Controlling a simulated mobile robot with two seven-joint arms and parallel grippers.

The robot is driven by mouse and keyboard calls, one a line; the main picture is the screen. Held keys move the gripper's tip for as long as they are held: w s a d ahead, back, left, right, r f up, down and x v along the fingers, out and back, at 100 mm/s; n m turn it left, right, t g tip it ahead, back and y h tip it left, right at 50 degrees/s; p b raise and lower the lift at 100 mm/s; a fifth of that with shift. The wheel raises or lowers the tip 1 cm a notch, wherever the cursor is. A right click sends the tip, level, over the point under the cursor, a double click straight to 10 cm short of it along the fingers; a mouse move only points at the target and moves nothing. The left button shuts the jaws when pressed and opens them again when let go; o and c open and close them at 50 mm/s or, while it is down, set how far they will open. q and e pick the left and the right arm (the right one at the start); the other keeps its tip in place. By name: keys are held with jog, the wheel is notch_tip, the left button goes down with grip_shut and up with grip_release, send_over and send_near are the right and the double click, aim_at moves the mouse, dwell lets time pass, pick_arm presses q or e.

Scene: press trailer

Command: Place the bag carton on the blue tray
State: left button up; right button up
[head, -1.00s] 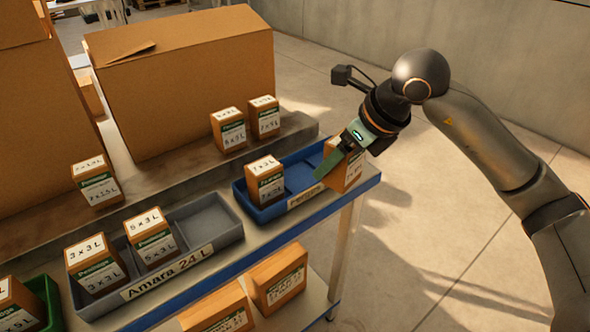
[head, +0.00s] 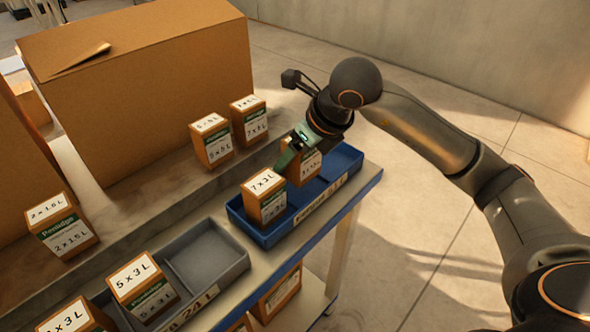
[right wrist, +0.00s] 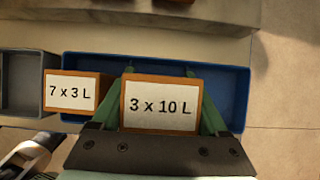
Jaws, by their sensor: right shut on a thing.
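The bag carton (head: 311,166), an orange-brown box with a white label, is between the fingers of my right gripper (head: 290,153). In the right wrist view its top reads "3 x 10 L" (right wrist: 161,105), with a green finger on each side. The carton is upright at the middle of the blue tray (head: 345,161), just right of a "7 x 3 L" carton (head: 264,196). I cannot tell whether its base touches the tray floor. The right end of the blue tray (right wrist: 231,95) is empty. My left gripper is not in view.
A grey tray (head: 207,258) holds "5 x 3 L" (head: 140,285) and "3 x 3 L" (head: 72,318) cartons and has an empty compartment. Two cartons (head: 211,140) (head: 248,120) and a "2 x 1.5 L" carton (head: 62,226) stand on the raised ledge. A large cardboard box (head: 150,90) is behind.

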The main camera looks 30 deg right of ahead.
aim_at(295, 169)
notch_tip(295, 169, down, 3)
jog(key=shift+f, duration=0.4)
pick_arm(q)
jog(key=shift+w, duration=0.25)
pick_arm(e)
jog(key=o, duration=1.1)
jog(key=shift+f+b, duration=0.1)
jog(key=shift+b, duration=0.25)
jog(key=shift+c, duration=0.2)
jog(key=o, duration=0.3)
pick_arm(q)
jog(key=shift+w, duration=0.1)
pick_arm(e)
jog(key=shift+o, duration=0.2)
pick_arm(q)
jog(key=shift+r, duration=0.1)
